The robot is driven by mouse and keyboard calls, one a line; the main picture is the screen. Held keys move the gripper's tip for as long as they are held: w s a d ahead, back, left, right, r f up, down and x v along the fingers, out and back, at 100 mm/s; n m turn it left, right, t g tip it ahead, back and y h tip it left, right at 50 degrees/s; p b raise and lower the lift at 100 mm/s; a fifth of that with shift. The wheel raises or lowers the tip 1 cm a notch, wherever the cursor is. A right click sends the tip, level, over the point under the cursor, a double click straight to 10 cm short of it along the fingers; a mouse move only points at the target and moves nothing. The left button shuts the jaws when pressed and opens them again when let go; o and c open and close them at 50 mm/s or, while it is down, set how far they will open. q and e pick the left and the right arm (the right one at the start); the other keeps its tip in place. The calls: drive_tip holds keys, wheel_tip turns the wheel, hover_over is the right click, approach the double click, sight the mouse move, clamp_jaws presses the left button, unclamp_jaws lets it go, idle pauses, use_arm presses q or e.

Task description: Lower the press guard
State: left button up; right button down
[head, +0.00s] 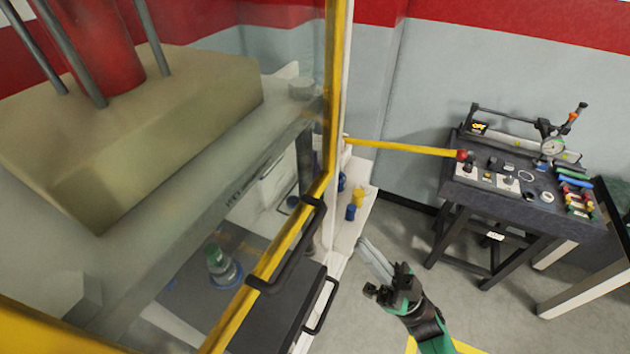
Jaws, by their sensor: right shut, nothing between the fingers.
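The press guard is a clear panel in a yellow frame (332,100), filling the left of the head view. A black bar handle (290,250) sits on its lower yellow rail. Through the panel I see the press's beige block (150,125) and red cylinder (103,45). A green and clear part (222,268) stands on the dark bed below. My right gripper (364,248) is to the right of the handle, apart from it in the picture, with its fingers together and empty. My left gripper is not in view.
A yellow lever with a red knob (461,155) sticks out from the press to the right. A dark bench (455,185) with a gauge and tools stands at right. Blue and yellow pieces (358,197) sit on a white ledge. A second black handle (322,308) is below the guard's.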

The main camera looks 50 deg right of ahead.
drive_tip(key=shift+d+r, duration=0.15)
drive_tip(key=p+x, duration=0.3)
drive_tip(key=x, duration=0.7)
drive_tip(key=shift+w+f+b, duration=0.15)
drive_tip(key=shift+f+b, duration=0.35)
drive_tip(key=shift+f, duration=0.45)
drive_tip(key=shift+w+f+b, duration=0.1)
drive_tip(key=shift+f+b, duration=0.35)
drive_tip(key=shift+f, duration=0.55)
wheel_tip(320, 180, down, 22)
drive_tip(key=b, duration=1.8)
